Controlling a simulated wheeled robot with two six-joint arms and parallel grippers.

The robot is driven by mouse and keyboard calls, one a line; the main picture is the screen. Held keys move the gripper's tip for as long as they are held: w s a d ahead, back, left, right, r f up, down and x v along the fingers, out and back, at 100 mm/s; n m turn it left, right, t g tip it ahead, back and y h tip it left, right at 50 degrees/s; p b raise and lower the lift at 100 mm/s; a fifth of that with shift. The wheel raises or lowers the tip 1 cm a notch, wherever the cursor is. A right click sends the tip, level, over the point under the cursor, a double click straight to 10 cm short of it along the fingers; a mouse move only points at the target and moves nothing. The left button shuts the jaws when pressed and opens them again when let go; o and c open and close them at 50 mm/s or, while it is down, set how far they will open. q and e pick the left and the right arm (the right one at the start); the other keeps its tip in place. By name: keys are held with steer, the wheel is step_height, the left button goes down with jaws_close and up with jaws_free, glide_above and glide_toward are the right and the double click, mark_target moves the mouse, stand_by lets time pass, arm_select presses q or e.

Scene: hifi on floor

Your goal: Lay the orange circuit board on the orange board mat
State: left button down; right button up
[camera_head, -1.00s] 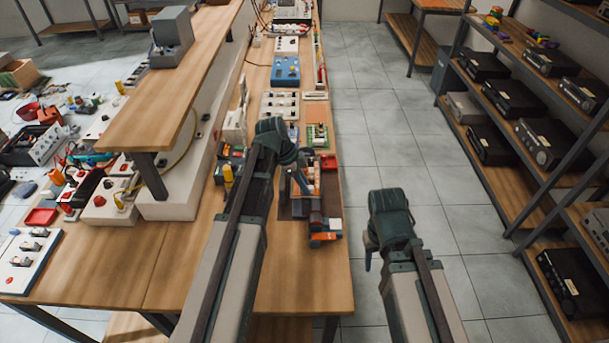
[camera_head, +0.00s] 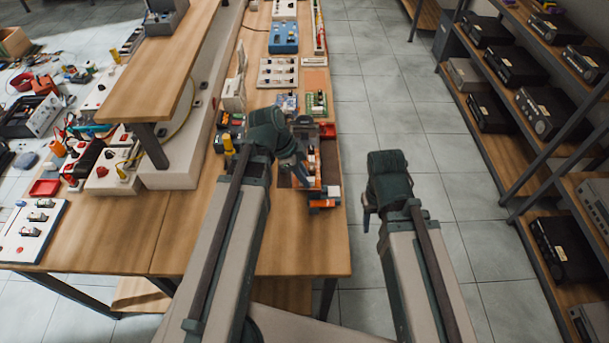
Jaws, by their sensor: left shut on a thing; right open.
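My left gripper (camera_head: 316,193) hangs low over the workbench and is shut on a small orange piece, which looks like the orange circuit board (camera_head: 321,204). The grip itself is too small to see clearly. A flat, bare orange patch, which looks like the orange board mat (camera_head: 315,80), lies farther up the bench near its right edge, well beyond the gripper. My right gripper (camera_head: 368,219) is open and empty, beyond the bench's right edge above the floor.
A switch panel (camera_head: 278,72) sits left of the mat. Bare wood is in front.

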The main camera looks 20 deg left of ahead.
arm_select(q)
steer(key=shift+r+p, duration=1.25)
steer(key=shift+r, duration=0.15)
steer(key=shift+f, duration=0.15)
